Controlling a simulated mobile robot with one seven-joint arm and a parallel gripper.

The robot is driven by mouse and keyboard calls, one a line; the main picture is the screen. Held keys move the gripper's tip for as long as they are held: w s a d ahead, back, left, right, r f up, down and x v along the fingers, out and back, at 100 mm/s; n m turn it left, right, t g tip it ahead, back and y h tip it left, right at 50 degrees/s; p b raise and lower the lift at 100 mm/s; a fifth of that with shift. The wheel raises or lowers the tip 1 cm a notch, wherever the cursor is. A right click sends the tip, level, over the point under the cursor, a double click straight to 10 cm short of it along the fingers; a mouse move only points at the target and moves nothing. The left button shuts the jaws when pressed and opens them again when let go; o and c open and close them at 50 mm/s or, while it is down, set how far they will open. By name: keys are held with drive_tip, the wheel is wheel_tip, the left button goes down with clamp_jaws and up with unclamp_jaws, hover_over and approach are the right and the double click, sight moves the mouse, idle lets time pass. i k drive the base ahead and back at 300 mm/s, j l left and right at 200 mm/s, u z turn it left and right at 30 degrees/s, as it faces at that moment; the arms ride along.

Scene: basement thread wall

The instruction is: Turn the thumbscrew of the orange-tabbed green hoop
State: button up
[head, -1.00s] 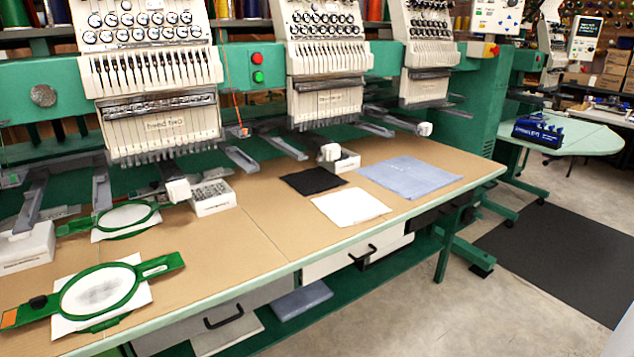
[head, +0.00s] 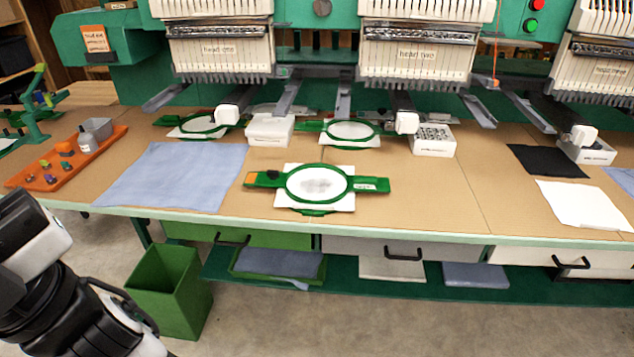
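The orange-tabbed green hoop (head: 319,184) lies flat near the front of the table, on a white cloth. Its orange tab (head: 251,179) is at its left end. The small black thumbscrew (head: 272,175) sits beside the tab, on the left arm of the hoop. Part of my arm shows at the lower left, apart from the table's hoop. The end of my gripper is not visible.
Two more green hoops, one at the back left (head: 204,125) and one behind (head: 352,132), lie under the machine heads. An orange tray (head: 68,160) is farther left. A green bin (head: 168,290) stands on the floor.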

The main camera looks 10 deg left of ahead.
sight(272, 173)
drive_tip(key=i+l, duration=0.1)
drive_tip(key=i, duration=0.15)
drive_tip(key=i+u, duration=0.15)
drive_tip(key=u, duration=0.2)
drive_tip(key=i+l+u, duration=0.1)
drive_tip(key=u, duration=0.3)
drive_tip(key=l+u, duration=0.1)
drive_tip(key=u, duration=0.8)
